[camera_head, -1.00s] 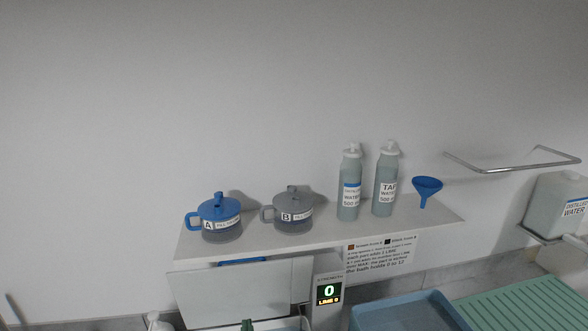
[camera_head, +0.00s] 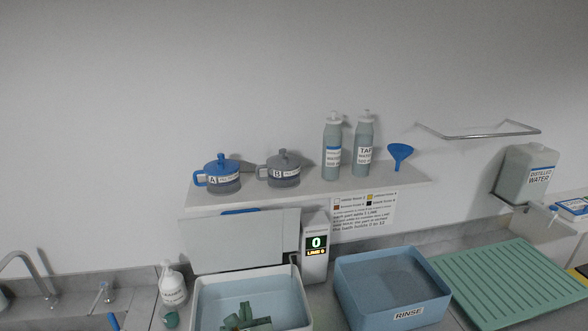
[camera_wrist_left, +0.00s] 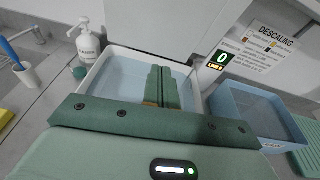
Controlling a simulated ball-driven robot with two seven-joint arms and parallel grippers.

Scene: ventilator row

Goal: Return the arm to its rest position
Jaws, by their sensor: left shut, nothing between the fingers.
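My left gripper (camera_head: 246,318) shows at the bottom edge of the head view, dark green, above or within the white-rimmed bath (camera_head: 204,311). Most of its arm is out of view. In the left wrist view its two green fingers (camera_wrist_left: 162,88) are together with nothing between them, seen against the bath (camera_wrist_left: 120,66). I cannot tell how far the fingertips are above the bath floor. My right gripper is in neither current view.
A display box (camera_head: 315,250) reading 0 and an upright panel (camera_head: 240,240) stand behind the bath. A blue RINSE tub (camera_head: 395,318) and green ribbed drainer (camera_head: 510,280) lie right. A soap bottle (camera_head: 173,287) and tap (camera_head: 30,265) stand left. A shelf (camera_head: 310,196) holds pots and bottles.

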